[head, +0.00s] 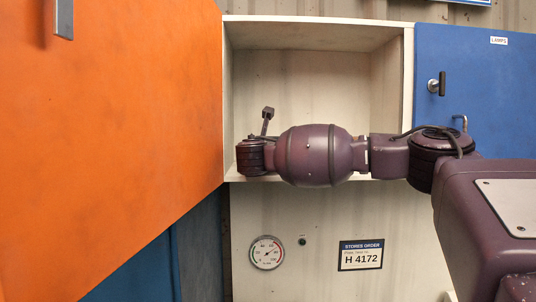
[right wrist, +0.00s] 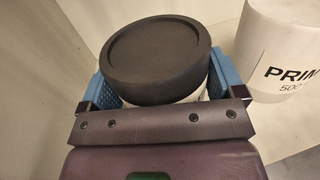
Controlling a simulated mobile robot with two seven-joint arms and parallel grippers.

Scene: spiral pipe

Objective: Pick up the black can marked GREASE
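A can with a black, recessed round top (right wrist: 155,58) stands between the fingers of my right gripper (right wrist: 165,92) in the right wrist view. A strip of something pale shows just below its top; no GREASE marking is visible from here. The blue finger pads are wide apart, one on each side of the can, close to it. Whether they press on it cannot be seen. In the head view my right arm reaches into the open cabinet and neither the can nor the right fingers can be made out. My left gripper is not in view.
A white can marked PRIM and 500 (right wrist: 283,48) stands close by on the right. The white cabinet (head: 300,36) has side walls around the arm. An open orange door (head: 110,120) is at left, a blue LAMPS door (head: 480,90) at right. A gauge (head: 267,252) is below.

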